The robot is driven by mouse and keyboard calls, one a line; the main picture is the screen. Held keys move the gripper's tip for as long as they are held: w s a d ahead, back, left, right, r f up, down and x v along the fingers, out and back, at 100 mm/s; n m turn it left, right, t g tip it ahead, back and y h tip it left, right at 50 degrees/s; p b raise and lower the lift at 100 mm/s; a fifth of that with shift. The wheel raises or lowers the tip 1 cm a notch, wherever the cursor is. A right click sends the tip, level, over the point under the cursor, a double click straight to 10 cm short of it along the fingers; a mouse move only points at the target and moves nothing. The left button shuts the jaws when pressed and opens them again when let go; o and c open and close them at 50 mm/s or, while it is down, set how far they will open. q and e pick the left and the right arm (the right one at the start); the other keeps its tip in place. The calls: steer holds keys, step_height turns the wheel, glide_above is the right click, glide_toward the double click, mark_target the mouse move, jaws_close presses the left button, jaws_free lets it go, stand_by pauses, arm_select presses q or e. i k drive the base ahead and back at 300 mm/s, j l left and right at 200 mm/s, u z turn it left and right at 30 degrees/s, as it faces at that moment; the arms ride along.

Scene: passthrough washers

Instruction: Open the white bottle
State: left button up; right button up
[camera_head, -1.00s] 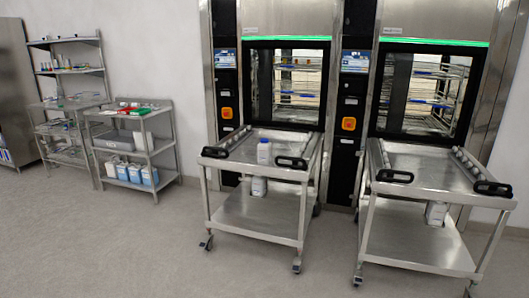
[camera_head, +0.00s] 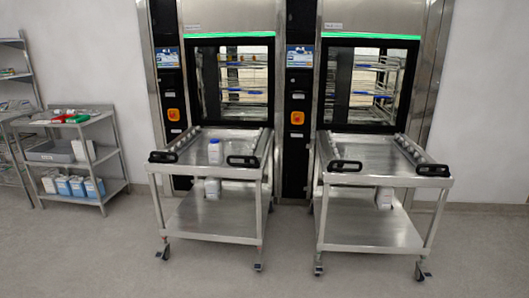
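A white bottle (camera_head: 215,152) with a blue cap (camera_head: 214,141) stands upright on the top of the left steel trolley (camera_head: 190,148). The cap appears to be on the bottle. Neither of my grippers is in view.
The right steel trolley (camera_head: 390,168) has a largely bare top. Two washers with glass doors (camera_head: 232,82) stand behind the trolleys. A shelf rack (camera_head: 110,150) with bins and jugs is at left. The floor in front is clear.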

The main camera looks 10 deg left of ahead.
mark_target(215, 151)
steer(key=i+j, duration=0.25)
steer(key=i+j+z, duration=0.15)
steer(key=i+j, duration=0.4)
steer(key=j, duration=0.2)
steer(key=i+j+z, duration=0.1)
steer(key=i+j, duration=0.15)
steer(key=j, duration=0.15)
steer(key=i+j, duration=0.25)
steer(key=i+j+z, duration=0.15)
steer(key=j, duration=0.35)
steer(key=i+j, duration=0.3)
steer(key=j+z, duration=0.05)
steer(key=j, duration=0.05)
